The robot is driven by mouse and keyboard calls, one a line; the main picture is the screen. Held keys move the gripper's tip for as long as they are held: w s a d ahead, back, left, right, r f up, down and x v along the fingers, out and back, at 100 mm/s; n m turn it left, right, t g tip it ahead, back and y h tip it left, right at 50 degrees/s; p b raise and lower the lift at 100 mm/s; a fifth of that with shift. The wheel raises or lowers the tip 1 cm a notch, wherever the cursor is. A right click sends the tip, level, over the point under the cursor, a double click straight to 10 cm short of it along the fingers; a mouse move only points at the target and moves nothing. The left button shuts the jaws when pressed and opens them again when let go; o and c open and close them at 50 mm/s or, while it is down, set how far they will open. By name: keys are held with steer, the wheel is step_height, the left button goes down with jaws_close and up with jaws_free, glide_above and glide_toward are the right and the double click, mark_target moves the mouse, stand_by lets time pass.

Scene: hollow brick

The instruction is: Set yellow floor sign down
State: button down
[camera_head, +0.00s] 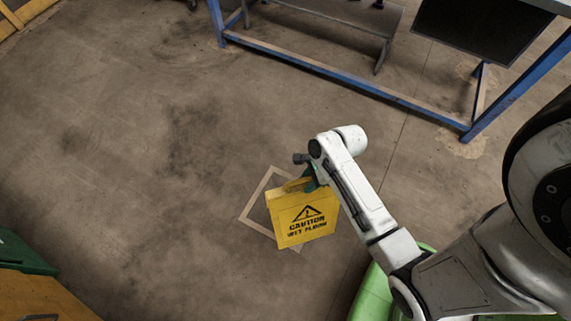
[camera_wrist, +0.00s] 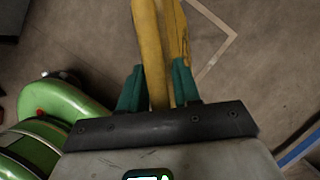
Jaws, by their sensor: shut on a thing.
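The yellow floor sign (camera_head: 303,219) reads "CAUTION WET FLOOR" and hangs upright from my gripper (camera_head: 309,180) in the head view. It covers part of a pale square outline (camera_head: 246,208) on the floor. In the wrist view, my gripper (camera_wrist: 158,88) has its green fingers on either side of the yellow sign (camera_wrist: 153,45), shut on its top. Whether the sign's lower edge touches the floor is hard to tell.
A blue metal table frame (camera_head: 340,75) stands at the top right. A dark green box (camera_head: 22,254) and a yellow-brown surface (camera_head: 40,293) are at the lower left. The floor (camera_head: 120,150) to the left is clear.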

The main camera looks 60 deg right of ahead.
steer(key=w+d+f+b, duration=0.5)
steer(key=w+f, duration=0.5)
steer(key=f, duration=0.2)
steer(key=shift+w+b, duration=0.4)
steer(key=c, duration=0.8)
jaws_free()
